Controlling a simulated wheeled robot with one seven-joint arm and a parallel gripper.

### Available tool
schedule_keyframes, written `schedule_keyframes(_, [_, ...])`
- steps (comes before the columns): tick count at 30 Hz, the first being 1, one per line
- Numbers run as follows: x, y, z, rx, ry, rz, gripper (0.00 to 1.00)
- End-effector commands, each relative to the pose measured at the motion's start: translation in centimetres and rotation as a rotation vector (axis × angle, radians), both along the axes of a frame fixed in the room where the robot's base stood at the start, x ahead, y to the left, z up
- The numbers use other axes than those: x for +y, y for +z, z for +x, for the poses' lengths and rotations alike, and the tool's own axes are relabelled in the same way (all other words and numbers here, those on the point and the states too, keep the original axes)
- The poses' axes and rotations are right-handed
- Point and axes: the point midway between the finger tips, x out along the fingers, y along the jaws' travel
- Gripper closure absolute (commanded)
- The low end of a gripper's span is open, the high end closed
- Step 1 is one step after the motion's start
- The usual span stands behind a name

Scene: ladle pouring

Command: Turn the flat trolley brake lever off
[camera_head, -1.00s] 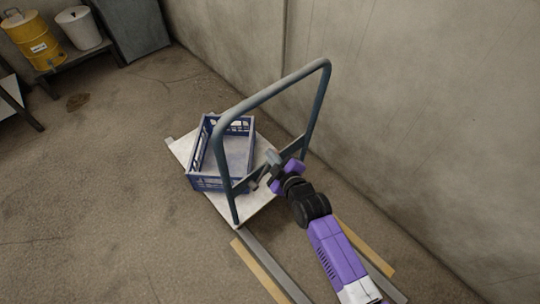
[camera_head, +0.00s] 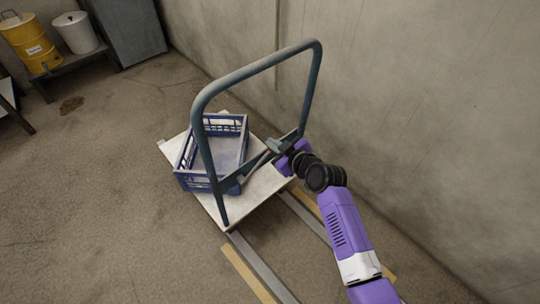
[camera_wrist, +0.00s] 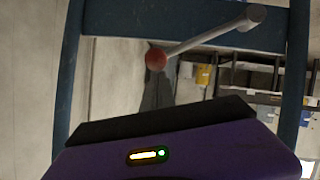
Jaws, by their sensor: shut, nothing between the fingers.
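The flat trolley has a pale deck (camera_head: 262,195) and a tall blue-grey push handle (camera_head: 262,64) with a crossbar low down. In the wrist view the brake lever (camera_wrist: 208,38) is a thin grey rod, sloping from a grey pivot on the crossbar (camera_wrist: 150,22) down left to a red ball knob (camera_wrist: 156,59). My gripper (camera_head: 280,147) is at the handle's right side, near the crossbar. The lever is hard to make out in the head view.
A blue crate (camera_head: 205,180) stands on the deck behind the handle. A wall (camera_head: 420,120) runs close along the right. Rails with yellow edges (camera_head: 248,274) lie in front of the trolley. The floor to the left is open. A yellow drum (camera_head: 30,42) stands far back left.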

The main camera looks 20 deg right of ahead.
Motion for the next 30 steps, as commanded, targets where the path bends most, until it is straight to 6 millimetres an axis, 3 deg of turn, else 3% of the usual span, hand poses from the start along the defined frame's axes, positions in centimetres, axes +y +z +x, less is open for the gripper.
schedule_keyframes(1, [-0.7,-1.3,0.2,0.01,-0.004,0.04,1.0])
schedule_keyframes(12, [-2.8,-4.3,0.9,0.089,-0.002,0.272,1.0])
schedule_keyframes(30, [-3.3,-5.3,0.9,0.122,-0.001,0.361,1.0])
